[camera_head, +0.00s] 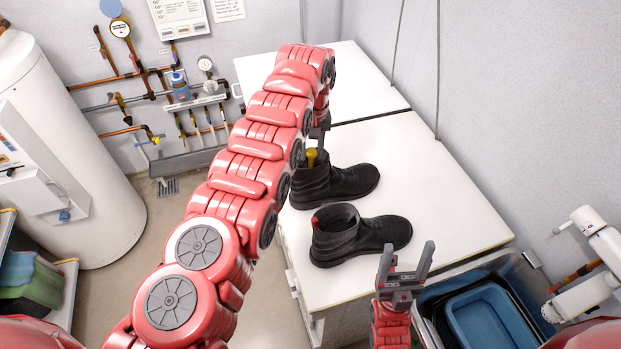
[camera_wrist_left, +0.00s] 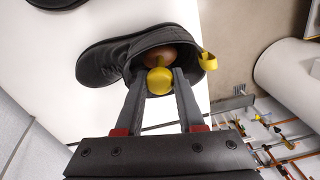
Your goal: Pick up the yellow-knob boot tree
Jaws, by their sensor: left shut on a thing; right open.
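The yellow-knob boot tree (camera_wrist_left: 160,80) sits in the opening of a black boot, with its yellow knob up and a brown part below it. In the head view its yellow knob (camera_head: 311,155) shows at the boot's top. That boot (camera_head: 345,184) stands on the white worktop and has a yellow tab (camera_wrist_left: 208,61) at its collar. My left gripper (camera_wrist_left: 160,82) is shut on the knob from above; in the head view my arm partly hides it. My right gripper (camera_head: 408,262) is open and empty, near the worktop's front right corner.
A second black boot (camera_head: 362,236) with a red tab stands nearer on the white worktop (camera_head: 440,195). Blue and dark basins (camera_head: 485,315) stand at the lower right. The worktop right of the boots is clear. A white tank (camera_head: 65,170) stands at left.

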